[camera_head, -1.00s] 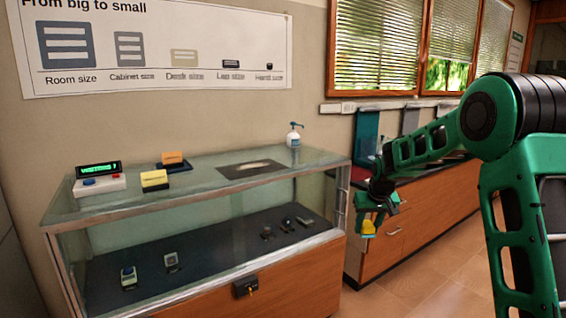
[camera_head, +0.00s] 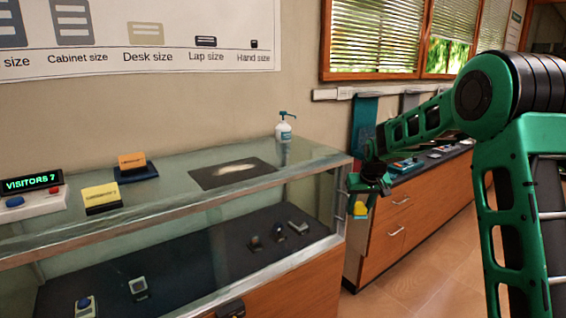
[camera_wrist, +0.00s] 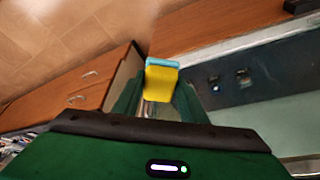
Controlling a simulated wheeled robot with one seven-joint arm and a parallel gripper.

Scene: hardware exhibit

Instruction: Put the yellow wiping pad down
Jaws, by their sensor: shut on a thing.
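The yellow wiping pad (camera_wrist: 161,83) has a light blue edge and sits between the fingers of my gripper (camera_wrist: 158,100) in the wrist view. In the head view the pad (camera_head: 359,210) shows as a small yellow piece below my gripper (camera_head: 366,195). My gripper is shut on it and holds it in the air, just right of the glass display case's (camera_head: 190,222) right end. The case's glass top is left of and somewhat above the pad in the picture.
On the case top stand a visitor counter (camera_head: 32,196), a yellow block sign (camera_head: 101,197), an orange sign (camera_head: 133,165), a dark mat (camera_head: 232,174) with a pale smear, and a pump bottle (camera_head: 283,128). A wooden cabinet (camera_head: 415,215) stands to the right. Bare glass lies at the front right.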

